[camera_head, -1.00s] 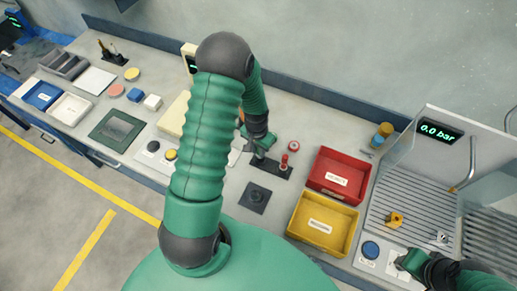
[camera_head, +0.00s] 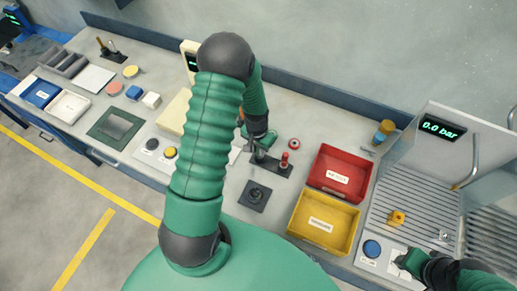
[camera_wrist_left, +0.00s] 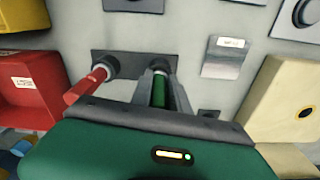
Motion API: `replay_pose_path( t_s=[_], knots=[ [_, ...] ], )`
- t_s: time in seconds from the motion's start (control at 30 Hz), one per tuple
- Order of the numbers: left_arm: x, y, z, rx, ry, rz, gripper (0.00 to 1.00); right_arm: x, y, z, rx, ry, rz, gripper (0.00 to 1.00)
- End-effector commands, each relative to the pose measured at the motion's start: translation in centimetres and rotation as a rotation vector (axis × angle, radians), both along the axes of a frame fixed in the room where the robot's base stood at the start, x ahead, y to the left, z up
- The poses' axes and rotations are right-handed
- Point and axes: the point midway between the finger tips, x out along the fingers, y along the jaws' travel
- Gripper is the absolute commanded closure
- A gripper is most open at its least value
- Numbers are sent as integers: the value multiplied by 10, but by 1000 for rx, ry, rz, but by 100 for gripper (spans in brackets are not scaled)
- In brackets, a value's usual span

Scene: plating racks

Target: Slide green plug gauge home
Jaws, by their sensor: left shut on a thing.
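My left gripper (camera_head: 258,154) is over a dark holder plate (camera_head: 272,167) on the bench. In the left wrist view, the gripper (camera_wrist_left: 160,78) is shut on the green plug gauge (camera_wrist_left: 161,94), which stands between its fingers. The gauge's far end is at the holder plate (camera_wrist_left: 128,63), in line with one of its sockets; I cannot tell how deep it sits. A red plug gauge (camera_wrist_left: 88,83) leans out of the neighbouring socket and also shows in the head view (camera_head: 284,159). My right gripper (camera_head: 407,262) is at the lower right, its jaws unclear.
A red bin (camera_head: 369,160) and a yellow bin (camera_head: 295,229) stand right of the holder. A black square fixture (camera_head: 246,204) lies in front of it. A ribbed tray with a yellow block (camera_head: 396,217) is farther right. A grey labelled block (camera_wrist_left: 224,64) is near the holder.

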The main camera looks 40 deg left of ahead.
Motion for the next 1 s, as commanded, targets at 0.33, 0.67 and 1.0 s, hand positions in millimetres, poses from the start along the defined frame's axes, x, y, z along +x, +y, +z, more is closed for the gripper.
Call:
replay_pose_path(
  t_s=[0.33, 0.67, 1.0],
  knots=[
    [0, 0, -7, 0, 0, 0, 100, 0, 0, -5, 0, 0, 0, 64],
    [0, 0, -13, 0, 0, 0, 100, 0, 0, -10, 0, 0, 0, 64],
    [0, 0, -13, 0, 0, 0, 53, 0, 0, -9, 0, 0, 0, 64]
  ],
)
